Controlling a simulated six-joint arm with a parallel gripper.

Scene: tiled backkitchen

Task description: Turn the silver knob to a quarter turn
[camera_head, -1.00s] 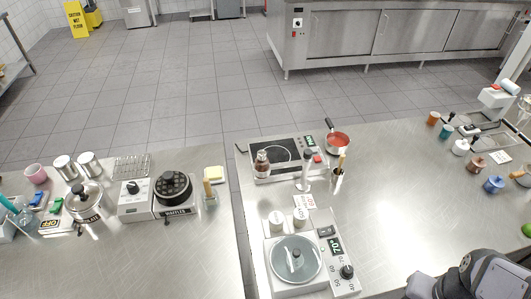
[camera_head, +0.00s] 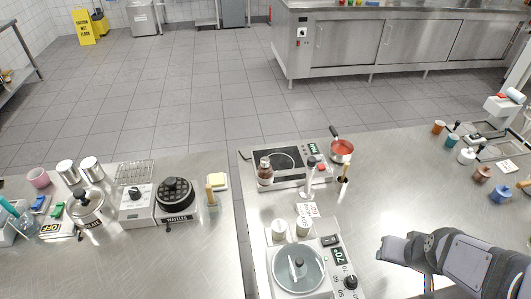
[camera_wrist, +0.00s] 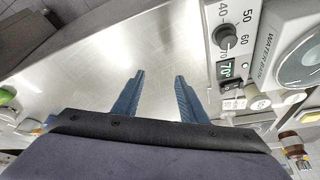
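A water bath (camera_head: 271,272) stands at the front of the right counter, with a round lid and a 70° display. On its right side is a dark grey knob (camera_head: 351,283) with numbers around it. The knob also shows in the wrist view (camera_wrist: 225,37), at upper right, with 40, 50 and 60 beside it. No knob looks plainly silver. My gripper (camera_wrist: 159,78) is open and empty over bare steel, to the left of the knob in the wrist view and apart from it. In the head view my arm is right of the bath; its fingers are not clear.
Two white-lidded jars (camera_head: 279,229) stand behind the bath. Steel right of the bath is clear.

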